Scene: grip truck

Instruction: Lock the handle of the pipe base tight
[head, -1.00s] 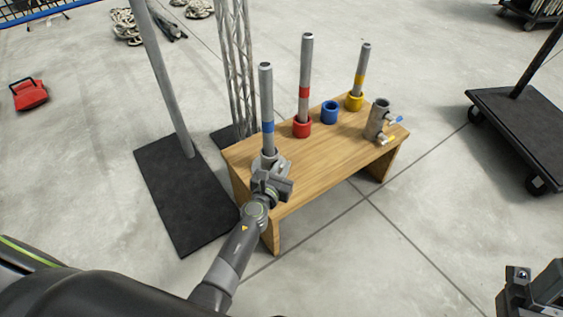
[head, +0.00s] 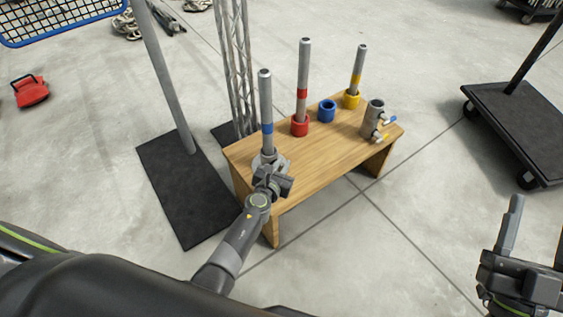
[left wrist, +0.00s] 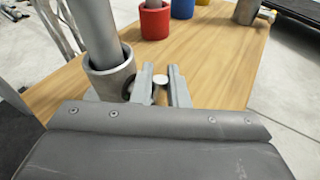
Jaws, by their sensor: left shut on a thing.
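A grey pipe with a blue band (head: 266,105) stands upright in a grey pipe base (head: 267,154) at the near left end of the wooden table. The left wrist view also shows this pipe (left wrist: 93,28) and the pipe base (left wrist: 109,78). My left gripper (head: 272,167) is beside the base. In the left wrist view its fingers (left wrist: 160,86) are shut on a small pale, round-ended handle (left wrist: 159,82) at the base's side. Most of the handle is hidden by the fingers. My right gripper (head: 533,232) is at the lower right, open and empty, away from the table.
The wooden table (head: 320,165) also bears a red base with a pipe (head: 301,125), an empty blue ring (head: 327,111), a yellow base with a pipe (head: 351,99) and a grey fitting with handles (head: 373,117). A black stand plate (head: 180,205) lies left; a black cart (head: 515,125) stands right.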

